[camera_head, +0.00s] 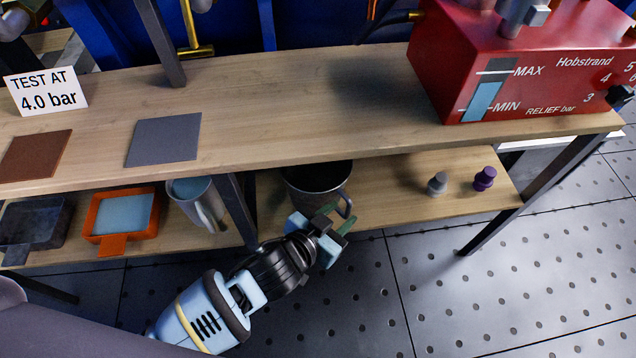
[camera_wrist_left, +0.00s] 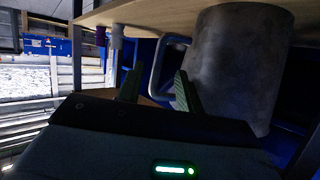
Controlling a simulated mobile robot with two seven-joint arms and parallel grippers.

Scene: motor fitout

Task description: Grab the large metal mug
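The large metal mug (camera_head: 314,178) stands on the lower shelf, partly under the upper board, with its handle (camera_head: 346,203) toward the front right. My left gripper (camera_head: 337,217) is at the shelf's front edge, close to the handle. In the left wrist view the mug (camera_wrist_left: 238,70) fills the right side, and its handle (camera_wrist_left: 160,62) shows beyond the two green fingers (camera_wrist_left: 158,88). The fingers are apart with nothing held between them. I cannot tell whether either finger touches the handle. My right gripper is not in view.
A smaller metal mug (camera_head: 200,203), an orange tray (camera_head: 118,242) and a dark tray (camera_head: 32,228) are left of a shelf leg (camera_head: 236,208). Grey (camera_head: 437,184) and purple (camera_head: 485,178) knobbed pieces stand to the right. The upper board (camera_head: 300,115) overhangs the shelf.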

